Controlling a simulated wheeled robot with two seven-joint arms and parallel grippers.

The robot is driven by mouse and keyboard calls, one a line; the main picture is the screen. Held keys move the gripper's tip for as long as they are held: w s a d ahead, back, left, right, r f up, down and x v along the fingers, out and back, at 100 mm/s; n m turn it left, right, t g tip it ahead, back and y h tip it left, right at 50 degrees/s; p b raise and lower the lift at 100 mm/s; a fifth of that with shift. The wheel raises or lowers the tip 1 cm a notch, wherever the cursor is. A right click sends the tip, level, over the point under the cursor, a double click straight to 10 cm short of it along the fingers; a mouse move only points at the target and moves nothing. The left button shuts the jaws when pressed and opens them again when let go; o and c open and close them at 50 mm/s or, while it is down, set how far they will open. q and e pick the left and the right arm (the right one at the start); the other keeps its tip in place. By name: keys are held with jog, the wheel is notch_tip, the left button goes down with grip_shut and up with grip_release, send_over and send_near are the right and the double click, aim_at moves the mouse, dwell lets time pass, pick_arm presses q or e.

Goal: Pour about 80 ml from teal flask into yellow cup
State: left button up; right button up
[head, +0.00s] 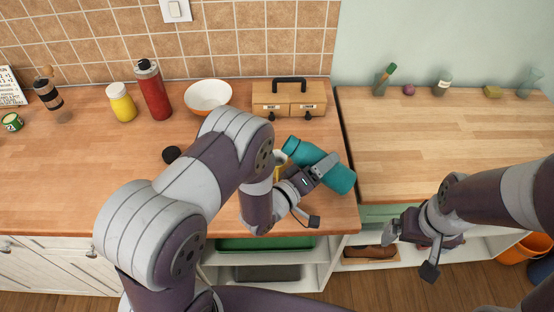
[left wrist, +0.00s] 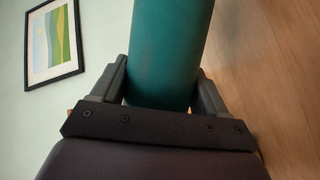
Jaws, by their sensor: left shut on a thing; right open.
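The teal flask (head: 339,178) is strongly tilted, close to lying on its side, with its narrower end at the upper left. My left gripper (head: 318,170) is shut on it. In the left wrist view the flask (left wrist: 168,50) sits between both fingers. The yellow cup (head: 279,172) is mostly hidden behind my left arm; only part of its rim and side shows, just below and left of the flask's narrow end. I cannot see whether liquid flows or how full the cup is. My right gripper (head: 392,236) is open and empty, low in front of the right counter.
Along the back stand a yellow bottle (head: 122,106), a red bottle (head: 153,92), a white-and-orange bowl (head: 208,96) and a wooden box (head: 289,100). A black round lid (head: 171,154) lies left of my arm. The right counter (head: 440,140) is clear in front.

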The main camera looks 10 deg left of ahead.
aim_at(320, 155)
pick_arm(q)
jog(key=shift+d+r+n, duration=0.1)
jog(key=shift+r+n, duration=0.6)
jog(key=shift+r, duration=0.3)
jog(key=shift+a+r+n+t+h, duration=0.35)
jog(key=shift+r+n+t, duration=0.15)
jog(key=shift+r+n, duration=0.25)
jog(key=shift+w+a+r+n+t, duration=0.1)
jog(key=shift+r+n+t, duration=0.3)
jog(key=shift+r+n, duration=0.45)
dwell(1.0)
